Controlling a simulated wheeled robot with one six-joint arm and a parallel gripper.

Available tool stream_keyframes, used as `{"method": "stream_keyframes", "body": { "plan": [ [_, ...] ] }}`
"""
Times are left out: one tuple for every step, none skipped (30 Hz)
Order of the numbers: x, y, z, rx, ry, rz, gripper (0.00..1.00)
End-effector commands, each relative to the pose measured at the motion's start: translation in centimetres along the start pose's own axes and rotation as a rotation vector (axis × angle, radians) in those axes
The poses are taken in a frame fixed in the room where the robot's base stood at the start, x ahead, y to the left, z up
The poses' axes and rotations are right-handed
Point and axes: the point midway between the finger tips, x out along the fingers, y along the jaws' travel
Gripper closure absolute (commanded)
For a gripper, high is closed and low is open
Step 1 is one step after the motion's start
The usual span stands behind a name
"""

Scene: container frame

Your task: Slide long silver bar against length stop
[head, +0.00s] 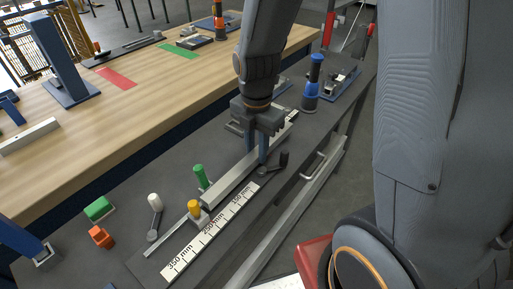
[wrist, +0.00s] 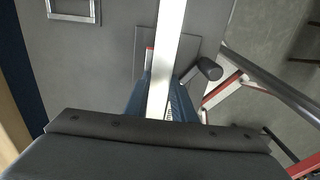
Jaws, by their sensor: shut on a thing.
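The long silver bar (head: 230,182) lies along the dark bench beside the printed mm scale (head: 208,240). My gripper (head: 257,148) is shut on the bar, one blue finger on each side. In the wrist view the bar (wrist: 169,45) runs up between the blue fingers (wrist: 160,103). The length stop (head: 197,217), a small block with a yellow knob, sits on a thin rail at the bar's near end. The bar's end is close to the stop; I cannot tell whether they touch. The stop does not show in the wrist view.
A green knob (head: 200,174) stands left of the bar, and a black-handled lever (head: 273,167) stands right of it. A white-knobbed lever (head: 155,210), a green block (head: 99,209) and an orange block (head: 101,237) are further left. A blue-handled tool (head: 313,80) stands at the back.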

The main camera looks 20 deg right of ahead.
Motion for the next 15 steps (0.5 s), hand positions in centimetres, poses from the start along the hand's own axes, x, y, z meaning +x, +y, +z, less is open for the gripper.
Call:
{"method": "stream_keyframes", "body": {
  "plan": [
    [0.2, 0.02, 0.01, 0.0, 0.0, 0.0, 1.0],
    [0.29, 0.02, 0.01, 0.0, 0.0, 0.0, 1.0],
    [0.39, 0.02, 0.01, 0.0, 0.0, 0.0, 1.0],
    [0.48, 0.02, 0.01, 0.0, 0.0, 0.0, 1.0],
    [0.56, 0.02, 0.01, 0.0, 0.0, 0.0, 1.0],
    [0.67, 0.02, 0.01, 0.0, 0.0, 0.0, 1.0],
    [0.69, 0.02, 0.01, 0.0, 0.0, 0.0, 1.0],
    [0.63, 0.02, 0.01, 0.0, 0.0, 0.001, 1.0],
    [0.61, 0.02, 0.0, 0.0, 0.0, 0.001, 1.0],
    [0.61, 0.01, -0.01, 0.0, 0.0, 0.0, 1.0],
    [0.61, 0.01, -0.03, 0.0, 0.0, 0.0, 1.0],
    [0.6, 0.01, -0.06, 0.0, 0.0, 0.0, 1.0],
    [0.6, 0.01, -0.08, 0.0, 0.0, 0.0, 1.0],
    [0.6, 0.01, -0.12, 0.0, 0.0, 0.0, 1.0],
    [0.59, 0.01, -0.17, 0.0, 0.0, 0.0, 1.0]
  ]
}}
